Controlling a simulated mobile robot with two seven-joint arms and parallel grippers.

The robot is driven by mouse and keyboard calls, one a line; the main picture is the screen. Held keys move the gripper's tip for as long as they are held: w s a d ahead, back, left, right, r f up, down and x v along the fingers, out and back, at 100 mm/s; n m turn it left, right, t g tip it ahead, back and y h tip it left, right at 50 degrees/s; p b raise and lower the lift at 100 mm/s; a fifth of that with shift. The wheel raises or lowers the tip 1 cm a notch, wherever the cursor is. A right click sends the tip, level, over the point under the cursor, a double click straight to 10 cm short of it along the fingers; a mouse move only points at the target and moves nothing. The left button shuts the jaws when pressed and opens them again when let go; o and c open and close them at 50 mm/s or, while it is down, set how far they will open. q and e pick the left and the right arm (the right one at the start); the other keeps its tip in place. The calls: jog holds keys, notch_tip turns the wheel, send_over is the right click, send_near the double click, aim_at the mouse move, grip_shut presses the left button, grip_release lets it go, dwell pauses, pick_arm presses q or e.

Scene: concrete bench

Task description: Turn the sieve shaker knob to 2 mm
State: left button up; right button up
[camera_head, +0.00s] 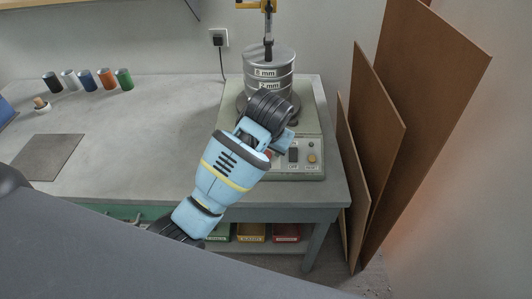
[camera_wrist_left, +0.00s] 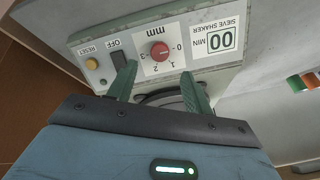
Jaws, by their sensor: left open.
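The sieve shaker (camera_head: 310,130) stands at the right end of the bench, with a stack of round metal sieves (camera_head: 270,70) on top. In the left wrist view its panel is upside down, with a red round knob (camera_wrist_left: 159,50) beside a mm scale marked 0, 1, 2 and 3. I cannot tell exactly where the knob points. My left gripper (camera_wrist_left: 155,74) is open, its two green fingers apart in front of the panel, on either side of the knob's line and a little short of it. In the head view my arm hides the fingers and most of the knob.
Beside the knob are a black OFF switch (camera_wrist_left: 121,59), a yellow RESET button (camera_wrist_left: 91,63) and a 00 MIN display (camera_wrist_left: 221,40). Several coloured cylinders (camera_head: 87,80) stand at the back left. Brown boards (camera_head: 420,110) lean at the right. The bench's middle (camera_head: 165,110) is clear.

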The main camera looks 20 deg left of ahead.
pick_arm(q)
jog(key=shift+x, duration=3.8)
jog(key=c, duration=1)
jog(key=shift+o, duration=0.2)
